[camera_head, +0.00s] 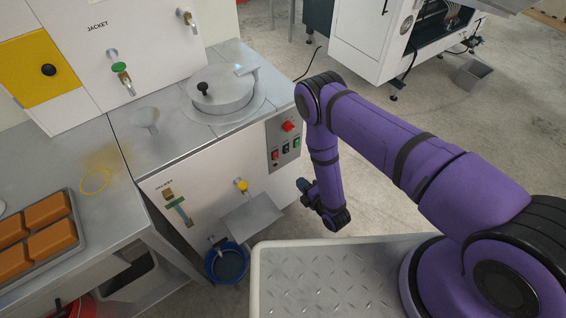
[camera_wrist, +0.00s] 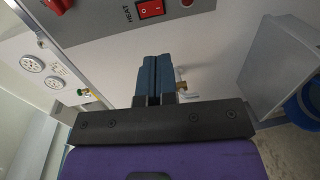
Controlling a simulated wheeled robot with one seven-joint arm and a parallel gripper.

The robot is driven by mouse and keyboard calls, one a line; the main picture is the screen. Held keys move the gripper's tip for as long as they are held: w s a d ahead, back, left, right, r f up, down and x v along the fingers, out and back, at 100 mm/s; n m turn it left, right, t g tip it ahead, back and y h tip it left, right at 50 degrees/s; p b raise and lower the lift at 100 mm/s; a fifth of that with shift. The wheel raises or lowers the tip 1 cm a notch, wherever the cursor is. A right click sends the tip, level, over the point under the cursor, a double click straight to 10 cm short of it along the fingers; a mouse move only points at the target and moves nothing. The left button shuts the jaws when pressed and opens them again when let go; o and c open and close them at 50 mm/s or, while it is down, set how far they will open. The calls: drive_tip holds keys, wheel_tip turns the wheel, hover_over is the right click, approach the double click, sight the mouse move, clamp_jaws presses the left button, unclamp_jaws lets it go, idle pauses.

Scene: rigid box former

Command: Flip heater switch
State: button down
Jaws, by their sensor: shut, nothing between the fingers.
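In the head view, my gripper (camera_head: 302,184) hangs in front of the machine, lower than the control panel.
A round lidded vessel (camera_head: 222,92) is set in the machine top.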

sight(276, 159)
drive_tip(key=x, duration=1.2)
drive_tip(key=shift+w+a, duration=0.1)
drive_tip(key=shift+w, duration=0.05)
drive_tip(key=shift+x, duration=0.75)
